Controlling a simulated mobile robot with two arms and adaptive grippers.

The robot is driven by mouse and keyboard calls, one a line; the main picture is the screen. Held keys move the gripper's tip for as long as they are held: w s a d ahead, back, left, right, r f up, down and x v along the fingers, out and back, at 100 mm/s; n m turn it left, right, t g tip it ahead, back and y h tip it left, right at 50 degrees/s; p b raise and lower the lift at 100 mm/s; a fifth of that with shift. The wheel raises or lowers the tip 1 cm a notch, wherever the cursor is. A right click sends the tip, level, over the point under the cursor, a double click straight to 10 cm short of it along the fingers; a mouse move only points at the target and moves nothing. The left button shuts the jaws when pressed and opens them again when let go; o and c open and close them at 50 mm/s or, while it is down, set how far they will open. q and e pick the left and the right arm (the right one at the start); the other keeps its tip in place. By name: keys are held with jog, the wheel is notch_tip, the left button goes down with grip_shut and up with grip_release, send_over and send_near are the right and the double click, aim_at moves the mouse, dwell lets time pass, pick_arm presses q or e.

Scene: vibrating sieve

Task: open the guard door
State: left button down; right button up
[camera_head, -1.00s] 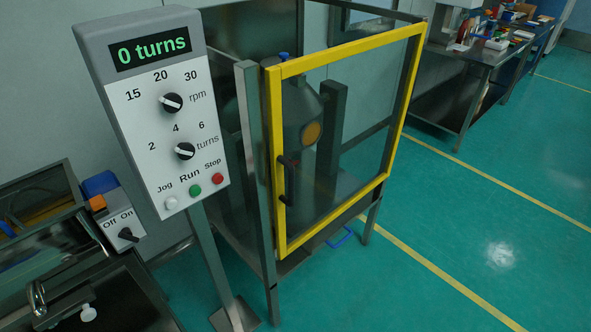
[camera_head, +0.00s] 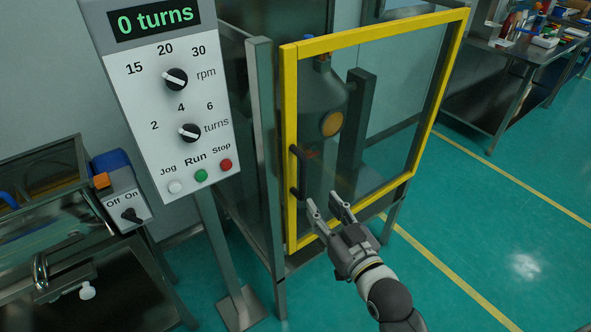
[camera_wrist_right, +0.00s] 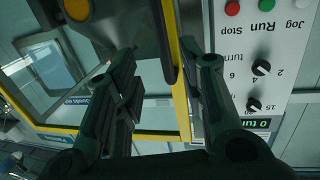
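The dark handle (camera_wrist_right: 163,40) also shows there near the top. My left gripper is not in view.
A control panel (camera_head: 188,110) reading "0 turns" stands on a post left of the cabinet. A drum vessel (camera_head: 325,105) is behind the door. A steel machine with an Off/On switch (camera_head: 130,214) is at left. Green floor (camera_head: 480,240) is free at right.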

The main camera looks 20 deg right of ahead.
aim_at(305, 174)
jog(key=shift+t, duration=0.3)
jog(key=w+r, duration=0.1)
jog(key=w, duration=0.2)
jog(key=w+a+p, duration=0.1)
jog(key=w, duration=0.3)
jog(key=w+a+r+p, duration=0.1)
jog(key=w, duration=0.2)
jog(key=shift+w+r, duration=0.25)
jog(key=shift+r, duration=0.05)
grip_shut()
